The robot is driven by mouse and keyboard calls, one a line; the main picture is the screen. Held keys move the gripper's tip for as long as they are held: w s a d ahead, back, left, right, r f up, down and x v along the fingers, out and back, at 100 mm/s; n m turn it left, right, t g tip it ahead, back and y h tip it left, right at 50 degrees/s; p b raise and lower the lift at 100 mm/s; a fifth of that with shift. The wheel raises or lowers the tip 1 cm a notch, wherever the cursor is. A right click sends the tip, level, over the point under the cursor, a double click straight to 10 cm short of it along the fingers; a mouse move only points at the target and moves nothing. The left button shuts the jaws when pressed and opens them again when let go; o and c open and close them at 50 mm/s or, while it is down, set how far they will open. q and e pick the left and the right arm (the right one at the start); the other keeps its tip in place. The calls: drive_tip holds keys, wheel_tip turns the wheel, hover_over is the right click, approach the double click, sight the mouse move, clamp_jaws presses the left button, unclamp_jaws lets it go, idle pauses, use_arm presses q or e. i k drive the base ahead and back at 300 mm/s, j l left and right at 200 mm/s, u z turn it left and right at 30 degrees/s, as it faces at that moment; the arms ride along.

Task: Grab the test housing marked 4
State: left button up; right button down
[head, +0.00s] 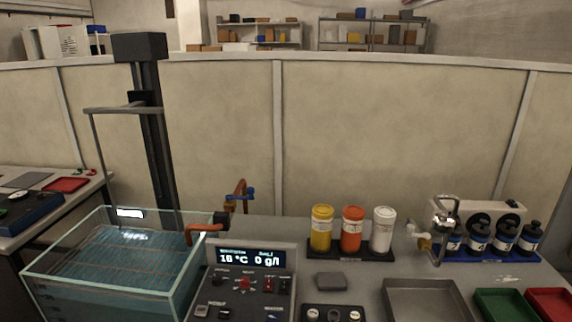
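Several dark housings with blue and white labels stand upright in a row in a blue rack (487,261) at the right of the bench. From the left they are the first housing (453,243), the second (478,238), the third (503,239) and the rightmost (530,239). Their markings are too small to read, so I cannot tell which one bears the 4. A metal fitting (446,215) partly covers the leftmost one. Neither of my grippers is in view.
Yellow (321,229), orange (352,230) and white (383,231) bottles stand in a black holder. A water tank (120,262) and control panel (248,284) are at left. A grey tray (424,284), green tray (503,304) and red tray (550,303) lie in front.

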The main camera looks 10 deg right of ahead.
sight(480, 234)
drive_tip(key=k+l+z, duration=0.15)
drive_tip(key=l+z, duration=0.2)
drive_tip(key=l, duration=0.25)
drive_tip(key=l+z, duration=0.35)
drive_tip(key=l, duration=0.2)
drive_tip(key=l+z, duration=0.35)
drive_tip(key=l, duration=0.3)
